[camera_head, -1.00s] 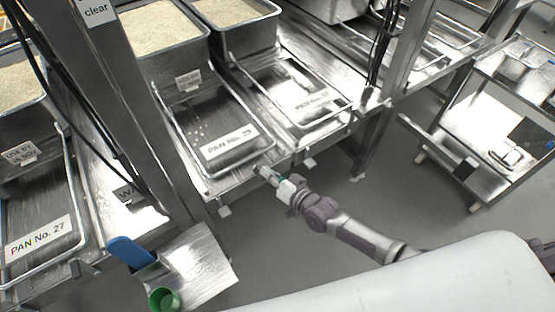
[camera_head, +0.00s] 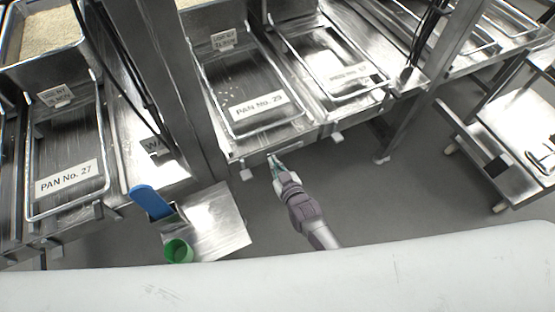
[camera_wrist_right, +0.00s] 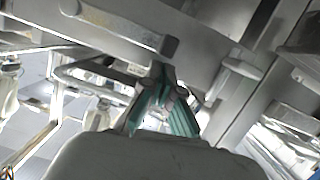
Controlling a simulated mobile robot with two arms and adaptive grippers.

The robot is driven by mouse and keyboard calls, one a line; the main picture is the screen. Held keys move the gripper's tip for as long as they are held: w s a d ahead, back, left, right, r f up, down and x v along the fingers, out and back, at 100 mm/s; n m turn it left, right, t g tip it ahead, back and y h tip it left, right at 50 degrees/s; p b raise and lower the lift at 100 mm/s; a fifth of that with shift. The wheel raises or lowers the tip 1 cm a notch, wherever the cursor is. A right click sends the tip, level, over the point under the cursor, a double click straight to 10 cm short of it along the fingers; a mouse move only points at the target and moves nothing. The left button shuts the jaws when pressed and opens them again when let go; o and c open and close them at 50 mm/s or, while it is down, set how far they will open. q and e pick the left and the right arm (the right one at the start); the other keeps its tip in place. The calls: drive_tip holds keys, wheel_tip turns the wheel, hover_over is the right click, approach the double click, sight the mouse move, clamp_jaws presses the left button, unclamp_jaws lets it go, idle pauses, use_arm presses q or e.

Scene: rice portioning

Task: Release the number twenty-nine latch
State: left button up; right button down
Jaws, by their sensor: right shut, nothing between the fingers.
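Pan No. 29 (camera_head: 262,132) sits in its bay on the steel rack, its label facing me and a few grains on its floor. Small pale tabs hang under the front edge, one at the left (camera_head: 247,175) and one at the right (camera_head: 337,137); which is the number twenty-nine latch I cannot tell. My right gripper (camera_head: 273,160) is shut and empty, just in front of the rack edge below the pan. In the right wrist view its green fingers (camera_wrist_right: 162,78) meet close below a metal bar (camera_wrist_right: 125,25); contact is unclear. My left gripper is out of view.
Pan No. 27 (camera_head: 66,205) is to the left, past an upright post (camera_head: 178,85). Floor to the right is clear up to a cart (camera_head: 520,125).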

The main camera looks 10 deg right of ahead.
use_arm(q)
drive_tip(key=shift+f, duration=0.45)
use_arm(e)
drive_tip(key=shift+a+f, duration=0.1)
drive_tip(key=shift+f, duration=0.4)
use_arm(q)
drive_tip(key=shift+b, duration=0.3)
use_arm(e)
drive_tip(key=shift+s+f, duration=0.15)
